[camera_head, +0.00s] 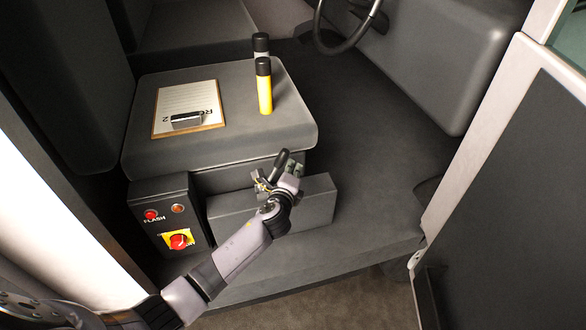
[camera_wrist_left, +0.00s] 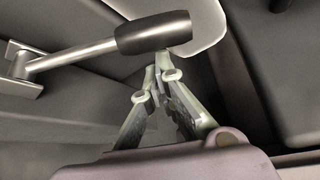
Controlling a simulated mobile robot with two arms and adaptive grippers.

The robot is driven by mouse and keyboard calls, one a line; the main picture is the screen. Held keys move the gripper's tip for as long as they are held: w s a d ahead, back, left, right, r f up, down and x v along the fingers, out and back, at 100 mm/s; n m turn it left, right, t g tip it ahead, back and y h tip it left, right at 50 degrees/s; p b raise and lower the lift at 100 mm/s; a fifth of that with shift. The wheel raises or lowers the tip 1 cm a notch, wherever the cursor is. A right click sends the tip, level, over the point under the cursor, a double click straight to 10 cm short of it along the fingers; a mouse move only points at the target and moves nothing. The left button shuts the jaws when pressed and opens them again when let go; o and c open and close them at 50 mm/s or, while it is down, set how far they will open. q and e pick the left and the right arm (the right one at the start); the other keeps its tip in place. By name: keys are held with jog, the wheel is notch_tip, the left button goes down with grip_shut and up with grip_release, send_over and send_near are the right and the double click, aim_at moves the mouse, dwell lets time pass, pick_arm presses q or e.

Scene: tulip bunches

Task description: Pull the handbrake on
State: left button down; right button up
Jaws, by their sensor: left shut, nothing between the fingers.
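The handbrake lever shows in the left wrist view with a black grip (camera_wrist_left: 153,33) on a metal shaft (camera_wrist_left: 75,55) that rises from a bracket. In the head view its black grip (camera_head: 281,161) stands tilted above the grey box in front of the seat; my gripper hides its lower part. My left gripper (camera_head: 279,178) is at the lever. In the left wrist view the fingertips (camera_wrist_left: 164,66) are shut together with nothing between them, close beside the grip's free end. I cannot tell whether they touch it. My right gripper is not in view.
A grey box (camera_head: 317,204) lies under my left gripper. A switch panel (camera_head: 172,215) with a red knob is to its left. A clipboard (camera_head: 203,98) and a yellow can (camera_head: 264,90) are on the seat. The steering wheel (camera_head: 352,38) is behind; dark floor (camera_head: 370,130) is free at right.

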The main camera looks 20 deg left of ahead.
pick_arm(q)
jog(key=shift+s+a+r+n+b, duration=0.2)
jog(key=shift+a+n+b, duration=0.1)
jog(key=shift+b, duration=0.1)
jog(key=s+a+r+n+t+y+b, duration=0.1)
jog(key=s+a+n+t+b, duration=0.4)
jog(key=b, duration=1.1)
jog(key=s+a+r+n, duration=0.1)
jog(key=s+a+n, duration=0.1)
jog(key=a+n, duration=0.2)
jog(key=shift+a+n, duration=0.3)
jog(key=shift+a, duration=0.35)
jog(key=shift+r, duration=0.15)
